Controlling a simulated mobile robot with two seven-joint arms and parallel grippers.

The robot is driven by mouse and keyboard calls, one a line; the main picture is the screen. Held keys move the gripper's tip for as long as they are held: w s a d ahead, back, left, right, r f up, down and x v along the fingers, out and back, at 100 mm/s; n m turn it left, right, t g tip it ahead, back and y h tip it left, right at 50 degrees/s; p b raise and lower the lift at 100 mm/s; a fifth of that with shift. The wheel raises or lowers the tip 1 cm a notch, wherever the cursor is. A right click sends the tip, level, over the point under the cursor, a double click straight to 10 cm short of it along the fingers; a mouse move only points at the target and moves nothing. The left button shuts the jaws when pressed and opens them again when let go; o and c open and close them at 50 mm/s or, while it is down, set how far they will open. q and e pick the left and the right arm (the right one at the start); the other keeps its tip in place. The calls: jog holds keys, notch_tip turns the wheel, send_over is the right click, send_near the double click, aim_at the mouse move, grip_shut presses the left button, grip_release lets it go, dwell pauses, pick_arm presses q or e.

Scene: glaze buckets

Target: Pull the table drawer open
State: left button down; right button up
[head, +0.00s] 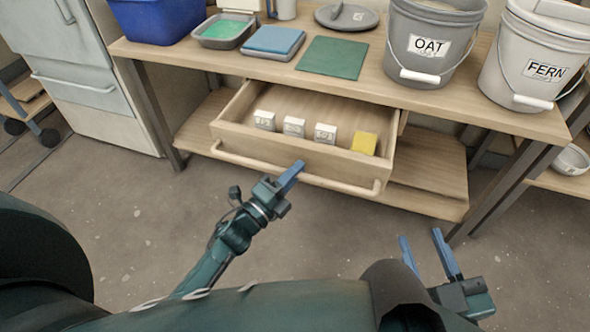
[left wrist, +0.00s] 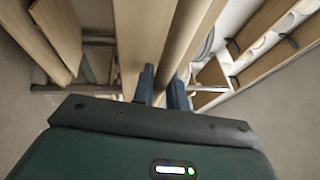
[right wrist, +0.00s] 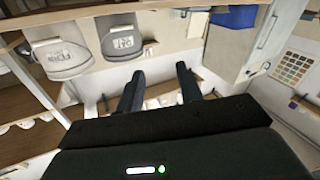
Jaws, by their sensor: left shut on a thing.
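The wooden table drawer (head: 250,138) stands pulled out from under the tabletop, and its inside shows in the head view. A wooden bar handle (head: 340,184) runs along its front. My left gripper (head: 293,172) is at the middle of this handle and shut on it; in the left wrist view the handle (left wrist: 186,42) passes between the fingers (left wrist: 162,88). My right gripper (head: 426,250) is open and empty, apart from the drawer at its lower right. Its spread fingers also show in the right wrist view (right wrist: 160,88).
Three white labelled blocks (head: 294,126) and a yellow block (head: 364,143) sit in the drawer. The table (head: 395,97) bears an OAT bucket (head: 430,70), a FERN bucket (head: 515,80), a green mat (head: 333,57) and trays. The floor (head: 130,210) before the drawer is clear.

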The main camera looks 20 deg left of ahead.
pick_arm(q)
jog(key=c, duration=1.6)
grip_release()
jog(key=shift+o, duration=1)
pick_arm(e)
jog(key=shift+s+a+f, duration=0.1)
jog(key=shift+f, duration=0.1)
pick_arm(q)
jog(key=p+v, duration=0.1)
jog(key=v, duration=1.2)
pick_arm(e)
jog(key=shift+d+m+g+h, duration=0.3)
jog(key=shift+m+g+h, duration=0.1)
jog(key=shift+g, duration=0.1)
pick_arm(q)
jog(key=shift+p, duration=0.3)
